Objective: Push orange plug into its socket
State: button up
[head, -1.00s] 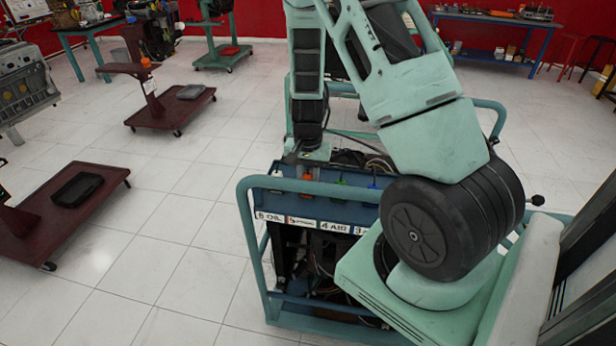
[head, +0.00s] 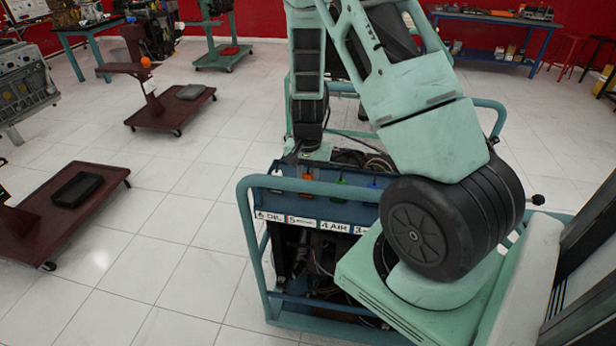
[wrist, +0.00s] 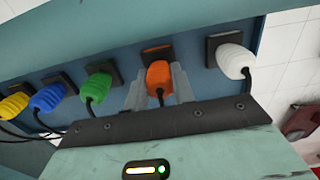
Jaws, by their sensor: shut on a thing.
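The orange plug (wrist: 158,80) sits between the two fingers of my gripper (wrist: 159,88) in the wrist view, its cord running back toward the gripper's dark edge. My gripper is shut on it. The plug's front end is at its black square socket (wrist: 156,53) on the blue panel; I cannot tell how deep it sits. In the head view the orange plug (head: 307,176) is a small spot on the panel below my wrist, and the fingers are hard to make out there.
A white plug (wrist: 233,60) is to the right of the orange one in the wrist view. Green (wrist: 97,86), blue (wrist: 47,97) and yellow (wrist: 14,105) plugs are to the left. A teal tube frame (head: 250,240) surrounds the trainer. Open tiled floor (head: 180,260) lies to its left.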

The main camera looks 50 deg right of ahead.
jog(key=shift+f+b, duration=0.3)
jog(key=shift+f, duration=0.15)
jog(key=o, duration=1.1)
notch_tip(320, 180, up, 18)
jog(key=shift+f+b, duration=0.25)
jog(key=shift+b, duration=0.05)
